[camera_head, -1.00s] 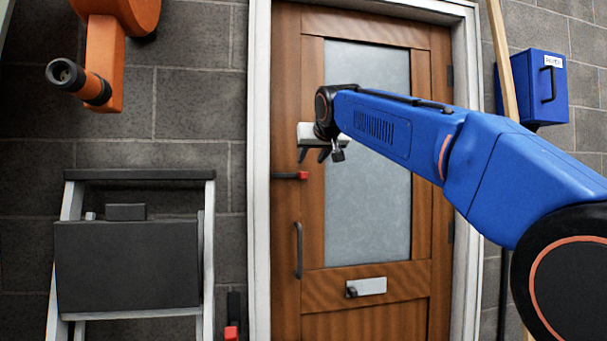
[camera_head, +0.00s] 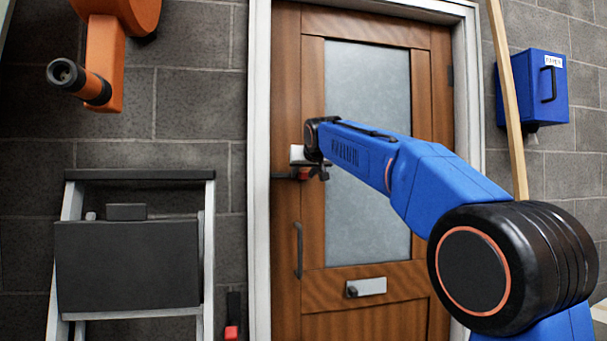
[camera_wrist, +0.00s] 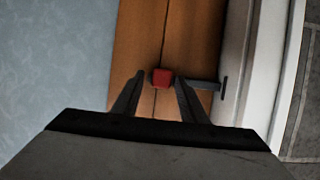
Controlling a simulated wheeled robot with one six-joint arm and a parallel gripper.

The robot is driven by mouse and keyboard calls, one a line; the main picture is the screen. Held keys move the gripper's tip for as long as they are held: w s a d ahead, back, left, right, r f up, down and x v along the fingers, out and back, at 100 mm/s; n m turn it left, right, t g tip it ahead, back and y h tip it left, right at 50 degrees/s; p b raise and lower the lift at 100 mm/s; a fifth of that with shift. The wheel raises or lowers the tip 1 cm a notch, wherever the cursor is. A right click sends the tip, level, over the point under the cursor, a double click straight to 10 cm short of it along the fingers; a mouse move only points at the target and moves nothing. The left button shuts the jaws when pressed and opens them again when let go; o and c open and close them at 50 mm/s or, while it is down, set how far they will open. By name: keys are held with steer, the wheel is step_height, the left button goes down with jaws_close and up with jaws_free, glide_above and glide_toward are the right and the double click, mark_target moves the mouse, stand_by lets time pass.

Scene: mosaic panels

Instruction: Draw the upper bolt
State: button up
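The upper bolt is a dark bar with a red knob (camera_wrist: 162,78) on the left edge of the wooden door (camera_head: 287,220). In the wrist view its dark bar (camera_wrist: 203,84) runs right from the knob toward the white door frame. My gripper (camera_wrist: 157,88) is open, with one dark finger on each side of the red knob. I see gaps beside the knob, so the fingers do not appear closed on it. In the head view my gripper (camera_head: 309,170) is at the bolt and partly hides it.
A dark vertical handle (camera_head: 299,250) and a plate with a dark knob (camera_head: 366,287) are lower on the door. A folded step ladder (camera_head: 128,264) stands left, below an orange fixture (camera_head: 104,60). A wooden pole (camera_head: 509,110) and a blue box (camera_head: 540,90) are right.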

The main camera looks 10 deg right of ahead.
steer(key=shift+c, duration=0.6)
jaws_close()
steer(key=shift+d, duration=3.15)
steer(key=shift+o, duration=0.6)
jaws_free()
steer(key=shift+d, duration=0.2)
steer(key=v, duration=1.7)
steer(key=shift+s, duration=0.15)
